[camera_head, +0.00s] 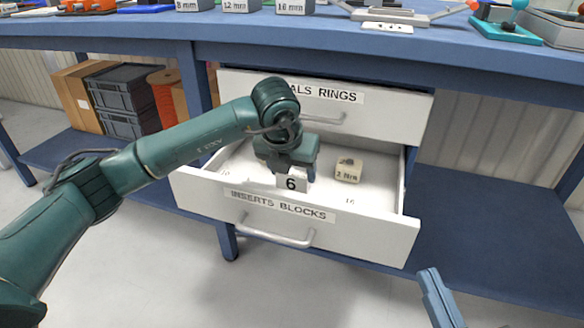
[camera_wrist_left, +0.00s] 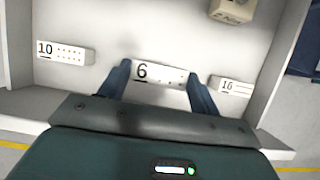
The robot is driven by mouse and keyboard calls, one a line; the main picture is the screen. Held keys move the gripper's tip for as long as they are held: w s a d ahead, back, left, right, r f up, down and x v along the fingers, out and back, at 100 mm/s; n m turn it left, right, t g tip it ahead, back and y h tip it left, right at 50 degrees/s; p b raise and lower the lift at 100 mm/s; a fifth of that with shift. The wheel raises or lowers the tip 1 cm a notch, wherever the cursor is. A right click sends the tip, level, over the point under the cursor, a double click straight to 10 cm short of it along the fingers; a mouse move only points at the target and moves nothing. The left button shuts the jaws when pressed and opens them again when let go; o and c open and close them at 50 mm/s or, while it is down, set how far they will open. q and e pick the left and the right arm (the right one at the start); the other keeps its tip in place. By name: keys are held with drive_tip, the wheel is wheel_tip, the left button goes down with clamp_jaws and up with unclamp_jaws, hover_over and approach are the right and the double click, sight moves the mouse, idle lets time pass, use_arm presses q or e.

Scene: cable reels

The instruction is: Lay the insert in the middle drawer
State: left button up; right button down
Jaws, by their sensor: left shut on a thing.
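The middle drawer (camera_head: 283,211), labelled "INSERTS BLOCKS", is pulled open. My left gripper (camera_head: 291,171) is inside its opening, shut on a white insert (camera_head: 291,182) marked 6. In the left wrist view the insert (camera_wrist_left: 150,73) sits between the two fingers of my left gripper (camera_wrist_left: 160,74), its number face toward the camera. I cannot tell whether it touches the drawer floor. Part of my right gripper (camera_head: 440,299) shows at the bottom right, apart from the drawer; its jaw state is unclear.
A cream block (camera_head: 348,170) lies in the drawer, right of the insert. White pieces marked 10 (camera_wrist_left: 65,53) and 16 (camera_wrist_left: 232,86) flank the insert. The closed upper drawer (camera_head: 395,112) is behind, under the blue tabletop (camera_head: 300,37). Dark crates (camera_head: 124,98) stand on the left shelf.

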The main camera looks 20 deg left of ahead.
sight(291, 184)
use_arm(q)
drive_tip(key=shift+f+b, duration=0.6)
drive_tip(key=shift+f, duration=0.35)
use_arm(e)
drive_tip(key=shift+f, duration=0.75)
use_arm(q)
drive_tip(key=shift+f, duration=0.1)
use_arm(e)
drive_tip(key=shift+f, duration=0.15)
use_arm(q)
drive_tip(key=shift+f+b, duration=1.2)
drive_tip(key=shift+f, duration=0.2)
drive_tip(key=o, duration=1.1)
drive_tip(key=shift+c, duration=0.2)
use_arm(e)
wheel_tip(291, 184, down, 2)
drive_tip(key=shift+a+f, duration=0.1)
drive_tip(key=shift+a, duration=0.05)
wheel_tip(291, 184, up, 9)
drive_tip(key=n+t+y, duration=0.2)
drive_tip(key=n+y, duration=0.2)
use_arm(q)
drive_tip(key=p+v, duration=0.5)
drive_tip(key=v, duration=0.9)
use_arm(e)
wheel_tip(291, 184, down, 5)
drive_tip(key=m+g+h, duration=0.2)
drive_tip(key=m+h, duration=0.2)
drive_tip(key=shift+s+h, duration=0.15)
drive_tip(key=shift+h, duration=0.15)
